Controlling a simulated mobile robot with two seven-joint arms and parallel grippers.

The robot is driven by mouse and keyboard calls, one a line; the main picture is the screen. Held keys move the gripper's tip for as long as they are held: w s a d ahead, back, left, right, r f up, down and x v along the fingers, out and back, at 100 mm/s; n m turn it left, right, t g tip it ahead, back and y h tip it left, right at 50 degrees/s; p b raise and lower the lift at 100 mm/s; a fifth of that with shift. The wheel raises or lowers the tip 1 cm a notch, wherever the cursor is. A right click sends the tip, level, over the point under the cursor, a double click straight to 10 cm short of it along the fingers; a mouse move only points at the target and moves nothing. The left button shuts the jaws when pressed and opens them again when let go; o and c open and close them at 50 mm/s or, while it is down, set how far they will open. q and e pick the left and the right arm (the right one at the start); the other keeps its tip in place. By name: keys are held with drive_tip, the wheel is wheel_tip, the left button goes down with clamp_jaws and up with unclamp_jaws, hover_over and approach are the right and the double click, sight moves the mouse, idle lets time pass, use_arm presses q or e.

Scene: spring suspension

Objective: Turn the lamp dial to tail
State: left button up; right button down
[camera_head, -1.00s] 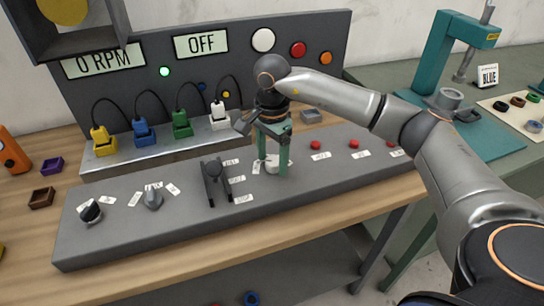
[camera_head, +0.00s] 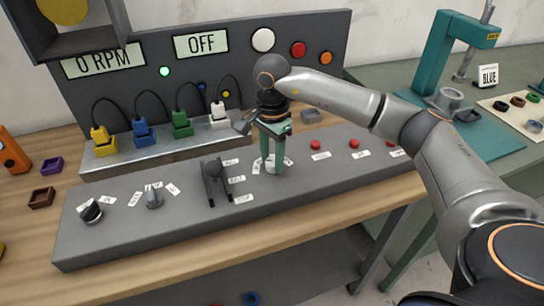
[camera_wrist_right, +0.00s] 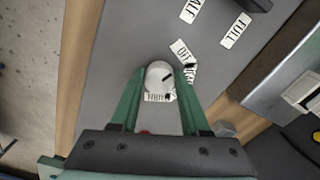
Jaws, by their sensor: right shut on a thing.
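The lamp dial (camera_wrist_right: 158,74) is a pale round knob with a black mark on its right side in the wrist view. My right gripper (camera_wrist_right: 157,92) has its two green fingers closed on either side of it. In the head view my right gripper (camera_head: 272,168) reaches down to the console, and its fingers mostly hide the dial. White labels sit around the dial; one reads OFF (camera_wrist_right: 180,50), and the others are partly hidden or too small to read. My left gripper is not in view.
The grey console (camera_head: 130,240) carries a lever (camera_head: 214,178) just left of my gripper, two more knobs further left, and red buttons (camera_head: 315,145) to the right. Coloured plugs (camera_head: 145,132) stand behind. The panel display (camera_head: 201,43) reads OFF.

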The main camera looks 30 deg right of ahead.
drive_tip(key=shift+m, duration=0.3)
drive_tip(key=m, duration=0.3)
drive_tip(key=shift+m, duration=0.3)
drive_tip(key=m, duration=0.4)
drive_tip(key=shift+w+m, duration=0.15)
drive_tip(key=shift+m, duration=0.15)
drive_tip(key=m, duration=0.4)
drive_tip(key=shift+d+p, duration=0.1)
drive_tip(key=shift+p, duration=0.3)
drive_tip(key=shift+w+m, duration=0.1)
drive_tip(key=shift+m, duration=2.4)
drive_tip(key=shift+c, duration=1.9)
unclamp_jaws()
